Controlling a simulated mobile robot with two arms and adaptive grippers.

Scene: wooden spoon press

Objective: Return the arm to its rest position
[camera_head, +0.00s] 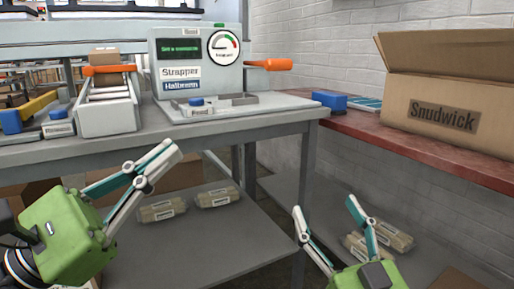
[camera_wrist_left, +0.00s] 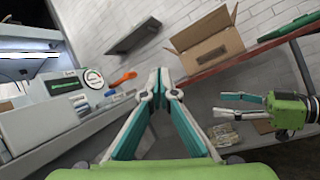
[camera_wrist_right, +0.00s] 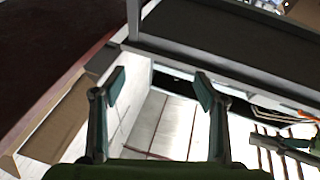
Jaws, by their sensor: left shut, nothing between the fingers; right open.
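My left gripper (camera_head: 172,152) reaches up from the lower left in the head view, in front of the grey bench's edge. Its fingertips meet, with nothing between them, as the left wrist view (camera_wrist_left: 160,82) also shows. My right gripper (camera_head: 328,210) is at the bottom centre-right of the head view, low in front of the lower shelf. Its fingers are spread and empty, and the right wrist view (camera_wrist_right: 159,86) shows a clear gap between them. My right gripper also shows at the right of the left wrist view (camera_wrist_left: 243,104).
The grey bench (camera_head: 250,128) carries a Strapper machine (camera_head: 197,62) with an orange handle (camera_head: 268,65) and a feed tray (camera_head: 107,104). A Snudwick box (camera_head: 440,95) stands on the red-brown side counter (camera_head: 400,140). Wrapped packs (camera_head: 162,209) lie on the lower shelf (camera_head: 215,240).

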